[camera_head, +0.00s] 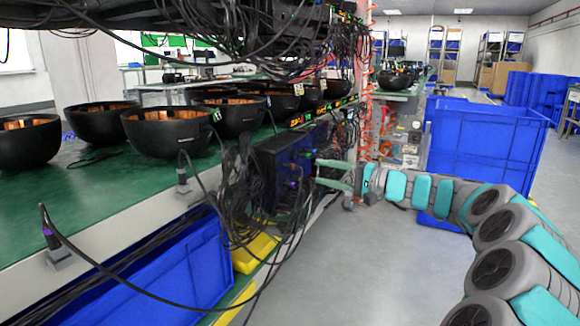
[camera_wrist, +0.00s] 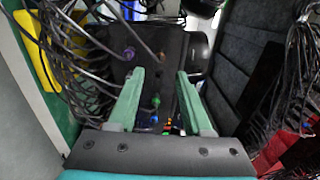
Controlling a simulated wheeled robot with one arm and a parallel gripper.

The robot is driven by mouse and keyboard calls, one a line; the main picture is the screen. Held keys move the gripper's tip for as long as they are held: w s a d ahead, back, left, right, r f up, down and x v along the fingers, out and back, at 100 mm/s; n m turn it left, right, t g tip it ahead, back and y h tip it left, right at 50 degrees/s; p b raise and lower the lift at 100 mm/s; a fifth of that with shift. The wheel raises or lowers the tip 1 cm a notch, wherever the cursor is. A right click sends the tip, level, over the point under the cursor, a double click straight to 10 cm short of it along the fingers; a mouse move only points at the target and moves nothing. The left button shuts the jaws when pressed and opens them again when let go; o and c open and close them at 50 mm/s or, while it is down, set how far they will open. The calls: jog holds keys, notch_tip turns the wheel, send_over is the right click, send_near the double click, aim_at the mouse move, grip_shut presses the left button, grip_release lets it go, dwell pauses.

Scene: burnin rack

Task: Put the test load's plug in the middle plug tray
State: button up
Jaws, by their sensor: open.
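My gripper (camera_head: 324,173) is open and empty, at the right side of a dark box (camera_head: 268,178) with cables, likely the test load. In the wrist view the open fingers (camera_wrist: 160,75) point at a dark panel (camera_wrist: 178,45). A purple-ringed plug (camera_wrist: 129,53), an orange-brown one (camera_wrist: 161,56) and a green one (camera_wrist: 155,101) show between or beyond the fingers. Which is the test load's plug, I cannot tell. Small grey holders on the bench edge, one nearer (camera_head: 60,260) and one farther (camera_head: 183,189), each carry a cabled plug. I cannot tell which is the middle tray.
Black bowls (camera_head: 165,134) stand on the green bench (camera_head: 110,190). Cable bundles (camera_head: 235,185) hang beside the dark box, and a loose cable loops out in front. Blue crates (camera_head: 175,275) sit below, and a large one (camera_head: 485,145) stands behind my arm. Floor (camera_head: 360,265) in front is clear.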

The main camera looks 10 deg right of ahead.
aim_at(295, 167)
jog(key=shift+x, duration=4.45)
grip_shut()
jog(key=shift+b+v, duration=0.45)
jog(key=shift+v, duration=2.55)
